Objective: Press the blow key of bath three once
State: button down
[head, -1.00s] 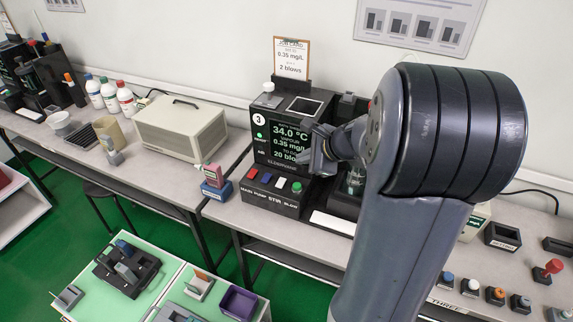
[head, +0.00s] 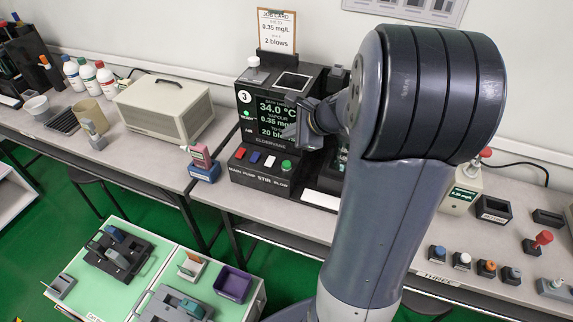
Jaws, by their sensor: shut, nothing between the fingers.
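Bath three (head: 243,97) is a black unit with a "3" badge and a lit display reading 34.0 °C, 0.35 mg/L and 20 blows. Its low front panel carries a row of keys: red (head: 240,153), blue (head: 255,157), white (head: 270,160) and green. The green key (head: 286,166) at the right end sits above the label "BLOW". My gripper (head: 289,132) is shut and empty, in front of the display's right side. In the picture it is above the green key and apart from it. My arm hides the unit's right side.
A job card (head: 276,30) reading 0.35 mg/L and 2 blows stands behind the unit. A pink handheld tester (head: 201,156) in a blue stand (head: 204,172) is left of it. A beige box (head: 165,108) is further left. Several coloured knobs line the bench at right.

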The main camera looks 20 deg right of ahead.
aim_at(290, 165)
notch_tip(290, 165, down, 8)
jog(key=b, duration=0.6)
jog(key=shift+r, duration=0.1)
dwell(1.6)
jog(key=shift+f+b, duration=0.4)
jog(key=shift+b, duration=0.05)
jog(key=shift+f+b, duration=0.45)
dwell(0.5)
dwell(0.3)
jog(key=shift+r+p, duration=0.85)
jog(key=shift+r, duration=0.05)
jog(key=shift+r, duration=0.1)
jog(key=shift+r+p, duration=2.15)
jog(key=shift+r, duration=0.25)
